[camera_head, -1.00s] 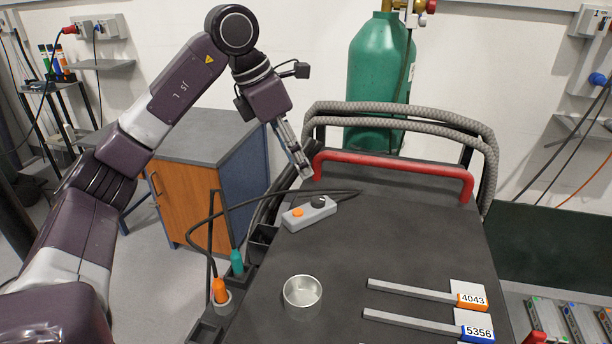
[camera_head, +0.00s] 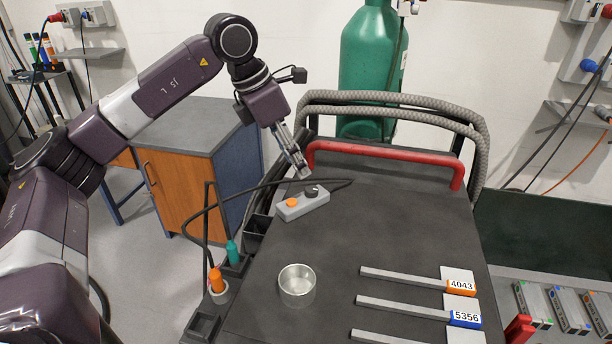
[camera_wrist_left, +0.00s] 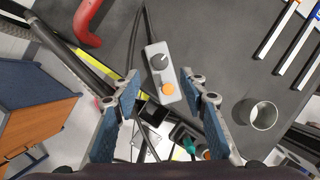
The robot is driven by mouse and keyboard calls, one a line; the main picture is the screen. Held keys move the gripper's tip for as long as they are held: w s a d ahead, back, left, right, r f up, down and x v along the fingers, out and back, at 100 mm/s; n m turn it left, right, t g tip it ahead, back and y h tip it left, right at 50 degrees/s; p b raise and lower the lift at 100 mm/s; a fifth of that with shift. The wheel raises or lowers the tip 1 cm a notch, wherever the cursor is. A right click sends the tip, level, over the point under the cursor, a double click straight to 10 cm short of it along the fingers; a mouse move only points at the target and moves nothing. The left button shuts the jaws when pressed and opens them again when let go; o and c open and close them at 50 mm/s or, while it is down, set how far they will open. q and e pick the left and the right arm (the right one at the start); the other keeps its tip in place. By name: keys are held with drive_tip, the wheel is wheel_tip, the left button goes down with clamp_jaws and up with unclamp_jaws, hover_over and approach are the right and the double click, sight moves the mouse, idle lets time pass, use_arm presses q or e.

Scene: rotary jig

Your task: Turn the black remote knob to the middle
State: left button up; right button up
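The remote (camera_head: 301,205) is a small grey box on the dark cart top, with a black knob (camera_head: 311,191) and an orange button (camera_head: 292,202). In the left wrist view the black knob (camera_wrist_left: 159,63) is at the far end of the box, and a light pointer mark shows on it. My left gripper (camera_head: 303,174) is just above and behind the knob in the head view, apart from it. My right gripper is not in view.
A metal cup (camera_head: 297,285) stands in front of the remote. Labelled grey bars (camera_head: 405,279) lie at the right. A red handle (camera_head: 385,165) and grey hoses border the cart's back. Bottles (camera_head: 216,282) sit in holders at the left edge. The cart top's middle is clear.

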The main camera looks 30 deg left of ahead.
sight(311, 189)
use_arm(q)
drive_tip(key=p+x, duration=0.1)
drive_tip(key=x, duration=0.7)
drive_tip(key=shift+p, duration=0.35)
drive_tip(key=shift+c, duration=0.3)
clamp_jaws()
